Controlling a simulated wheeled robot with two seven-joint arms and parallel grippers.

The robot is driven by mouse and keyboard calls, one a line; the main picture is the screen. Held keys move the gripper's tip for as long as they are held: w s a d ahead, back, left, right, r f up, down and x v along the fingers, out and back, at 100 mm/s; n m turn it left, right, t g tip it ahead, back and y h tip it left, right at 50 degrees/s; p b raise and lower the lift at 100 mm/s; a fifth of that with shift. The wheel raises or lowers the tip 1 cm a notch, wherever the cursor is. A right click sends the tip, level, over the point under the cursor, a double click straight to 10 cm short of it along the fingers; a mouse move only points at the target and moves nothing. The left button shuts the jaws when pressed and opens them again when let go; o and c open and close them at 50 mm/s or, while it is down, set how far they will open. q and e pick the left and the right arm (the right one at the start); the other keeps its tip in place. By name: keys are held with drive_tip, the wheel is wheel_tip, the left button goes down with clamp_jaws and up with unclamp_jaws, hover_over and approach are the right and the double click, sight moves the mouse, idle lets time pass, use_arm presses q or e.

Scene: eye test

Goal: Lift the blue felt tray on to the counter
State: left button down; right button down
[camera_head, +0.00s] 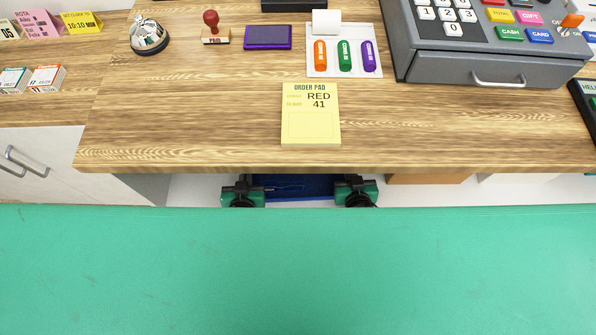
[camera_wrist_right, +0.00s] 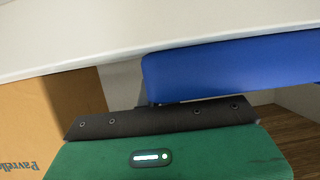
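The blue felt tray (camera_head: 312,188) shows in the head view as a dark blue strip just below the counter's front edge, mostly hidden by the counter (camera_head: 200,130). My left gripper (camera_head: 243,188) is at the tray's left side and my right gripper (camera_head: 356,188) at its right side. Their fingertips are hidden in the head view. In the right wrist view the tray (camera_wrist_right: 235,68) is a rounded blue wall just beyond the dark front edge of my gripper. I cannot tell whether either gripper is closed on the tray.
On the counter lie a yellow order pad (camera_head: 311,130), a pen card (camera_head: 333,72), a purple ink pad (camera_head: 268,38), a stamp (camera_head: 215,36), a bell (camera_head: 149,36) and a grey till (camera_head: 470,70). A cardboard box (camera_wrist_right: 40,125) stands beside my right gripper, under an overhanging pale surface (camera_wrist_right: 100,30).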

use_arm(q)
drive_tip(key=shift+r, duration=0.1)
use_arm(e)
drive_tip(key=shift+r, duration=0.15)
